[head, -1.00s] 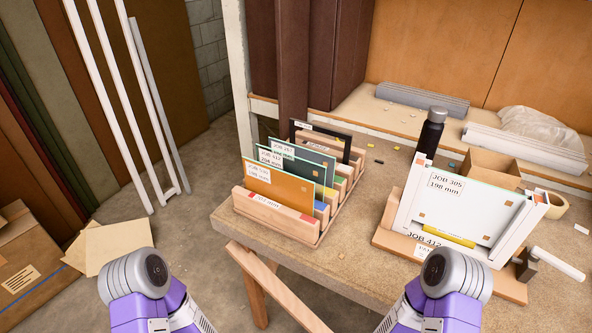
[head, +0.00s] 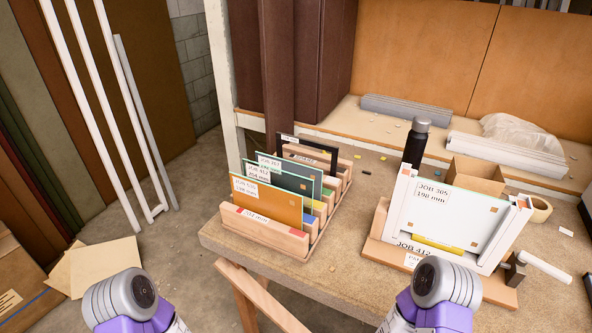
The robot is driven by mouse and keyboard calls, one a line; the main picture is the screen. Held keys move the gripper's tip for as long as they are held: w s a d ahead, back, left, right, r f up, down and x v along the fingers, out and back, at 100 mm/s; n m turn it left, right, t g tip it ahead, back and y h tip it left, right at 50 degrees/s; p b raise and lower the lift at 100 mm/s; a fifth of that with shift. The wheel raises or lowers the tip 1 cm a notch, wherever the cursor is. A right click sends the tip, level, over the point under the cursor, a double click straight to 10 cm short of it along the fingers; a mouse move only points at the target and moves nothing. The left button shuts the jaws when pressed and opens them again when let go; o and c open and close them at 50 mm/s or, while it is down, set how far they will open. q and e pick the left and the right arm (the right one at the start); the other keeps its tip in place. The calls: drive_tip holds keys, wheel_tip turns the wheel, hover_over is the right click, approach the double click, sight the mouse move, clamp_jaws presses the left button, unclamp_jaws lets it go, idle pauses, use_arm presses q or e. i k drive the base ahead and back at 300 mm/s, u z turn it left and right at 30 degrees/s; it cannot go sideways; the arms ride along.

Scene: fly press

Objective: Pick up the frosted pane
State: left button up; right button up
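A pale, whitish pane (head: 455,216) with a label reading JOB 305, 198 mm stands upright in a white-sided frame (head: 400,205) on a wooden base (head: 385,254) at the right of the bench. It is the only pane that looks frosted. A slotted wooden rack (head: 262,238) on the left of the bench holds an orange pane (head: 265,203), greyish panes (head: 297,181) behind it and a dark-framed one (head: 318,155) at the back. Both my arms show only as grey joints and purple links at the bottom edge. Neither gripper is in view.
A black bottle (head: 414,148), an open cardboard box (head: 473,176) and a tape roll (head: 538,208) stand behind the frame. A dark tool with a white handle (head: 540,268) lies to its right. Bare bench (head: 338,240) separates rack and frame. White strips (head: 92,110) lean at the left.

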sight(460, 217)
drive_tip(key=u, duration=1.2)
drive_tip(key=k, duration=0.95)
drive_tip(key=z, duration=1.2)
drive_tip(key=i, duration=0.5)
drive_tip(key=u, duration=0.05)
